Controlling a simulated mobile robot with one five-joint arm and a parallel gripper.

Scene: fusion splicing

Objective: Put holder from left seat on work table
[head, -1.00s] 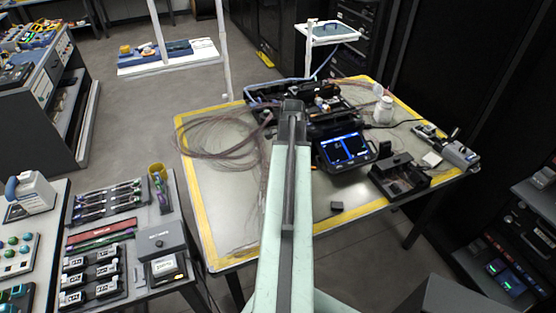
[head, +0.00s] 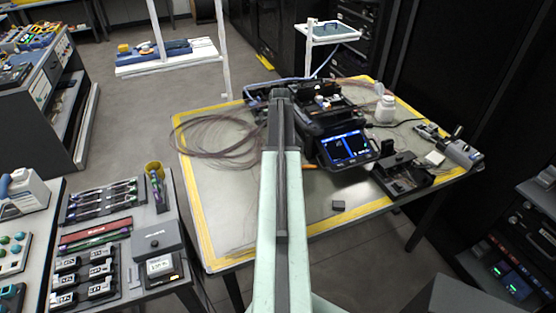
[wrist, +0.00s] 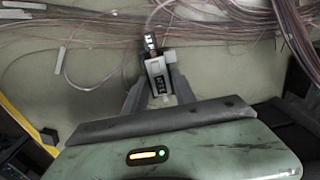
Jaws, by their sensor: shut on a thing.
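My gripper (wrist: 158,96) shows in the wrist view, its two grey fingers shut on a small grey and black holder (wrist: 157,77). A pinkish fibre runs from the holder's far end. The pale top of the work table (wrist: 105,70) lies beyond the holder; I cannot tell the gap between them. In the head view my arm hides the gripper and holder. The work table (head: 222,225) has a yellow taped edge. The black splicer (head: 325,122) stands at its back, with a lit screen. I cannot make out its left seat.
Coiled fibres (head: 205,140) lie on the table's left part. A small dark block (head: 338,206) lies at the front. A black tray (head: 402,180) and a white bottle (head: 385,108) stand at the right. The front left tabletop is mostly clear.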

